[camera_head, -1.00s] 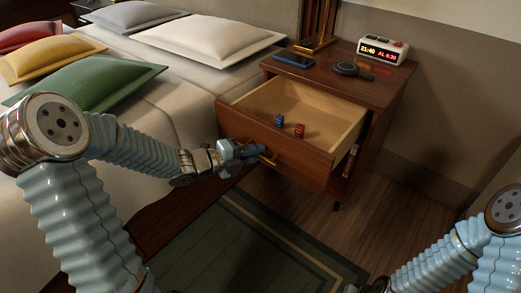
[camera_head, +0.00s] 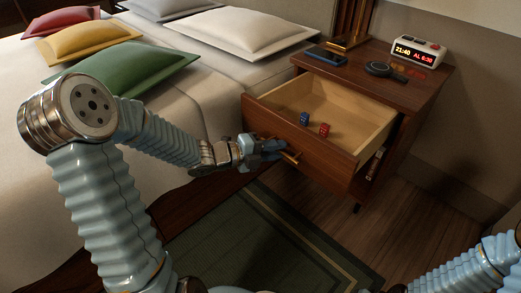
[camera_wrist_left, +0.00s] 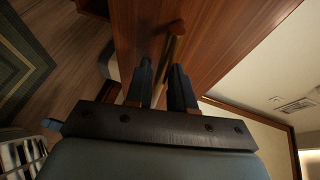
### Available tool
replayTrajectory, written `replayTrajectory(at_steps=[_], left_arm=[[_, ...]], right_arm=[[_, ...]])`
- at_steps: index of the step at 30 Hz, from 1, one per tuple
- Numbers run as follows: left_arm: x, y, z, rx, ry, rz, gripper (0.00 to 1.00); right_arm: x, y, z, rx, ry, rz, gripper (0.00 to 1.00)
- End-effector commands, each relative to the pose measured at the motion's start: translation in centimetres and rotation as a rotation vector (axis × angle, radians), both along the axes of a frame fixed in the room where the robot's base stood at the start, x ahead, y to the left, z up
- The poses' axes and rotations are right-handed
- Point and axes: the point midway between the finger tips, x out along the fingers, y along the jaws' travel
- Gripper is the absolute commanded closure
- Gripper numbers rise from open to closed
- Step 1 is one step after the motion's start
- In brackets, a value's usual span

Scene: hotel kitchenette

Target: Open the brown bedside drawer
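The brown bedside drawer (camera_head: 300,143) is pulled well out of the nightstand, and its pale inside shows. A blue die (camera_head: 304,118) and a red die (camera_head: 324,129) lie in it near the front. A brass bar handle (camera_head: 291,157) is on its front; it also shows in the left wrist view (camera_wrist_left: 173,50). My left gripper (camera_head: 277,147) is at the handle, its two fingers (camera_wrist_left: 163,78) on either side of the bar and close on it. The exact contact is partly hidden. My right arm (camera_head: 470,268) shows at the lower right; its gripper is out of view.
The nightstand top (camera_head: 420,85) holds a phone (camera_head: 326,55), a round dark object (camera_head: 385,69), a lamp base and a clock (camera_head: 418,51). The bed (camera_head: 190,90) with pillows stands left. A green rug (camera_head: 260,240) lies on the floor in front.

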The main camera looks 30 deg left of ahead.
Motion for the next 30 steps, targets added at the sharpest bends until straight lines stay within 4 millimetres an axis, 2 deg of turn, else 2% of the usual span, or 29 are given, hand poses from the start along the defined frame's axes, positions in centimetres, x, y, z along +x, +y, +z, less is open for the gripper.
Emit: replayTrajectory(at_steps=[12, 16, 21, 30], left_arm=[[-6.6, 6.3, 2.0, 0.002, 0.001, 0.005, 0.77], [-8.3, 7.8, 2.4, 0.002, 0.0, 0.004, 0.77], [-9.3, 8.7, 2.7, 0.002, 0.001, 0.002, 0.77], [-9.5, 8.8, 2.7, 0.001, 0.001, 0.0, 0.77]], right_arm=[[0.1, -0.2, 1.5, -0.004, -0.003, -0.002, 0.57], [0.1, -0.2, 1.7, -0.005, -0.004, -0.003, 0.57], [0.1, -0.2, 1.8, -0.005, -0.005, -0.003, 0.57], [0.1, -0.2, 1.8, -0.005, -0.005, -0.003, 0.57]])
